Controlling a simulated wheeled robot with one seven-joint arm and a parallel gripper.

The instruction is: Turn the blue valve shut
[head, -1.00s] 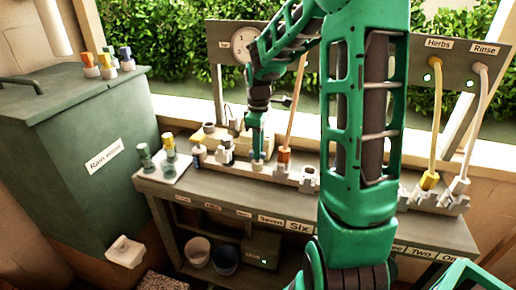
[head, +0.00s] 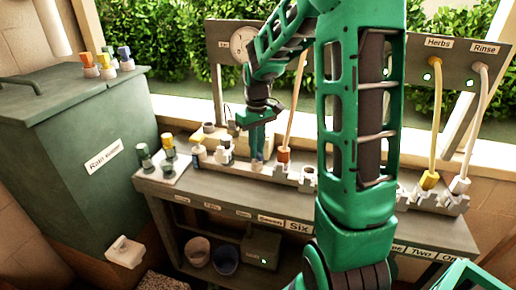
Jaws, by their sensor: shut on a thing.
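My gripper (head: 257,150) points straight down over the grey bench and is shut on a small blue valve (head: 257,159) in the row of fittings. The valve is mostly hidden between the fingers, so I cannot tell its handle's angle. A white base shows below it. An orange fitting (head: 283,156) with a hose rising from it stands just to the right.
A round gauge (head: 242,42) is on the back panel. Yellow (head: 435,125) and white (head: 476,125) hoses hang at the right. A green rain water tank (head: 75,130) stands at the left, with several coloured caps on top. My arm hides the bench's middle.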

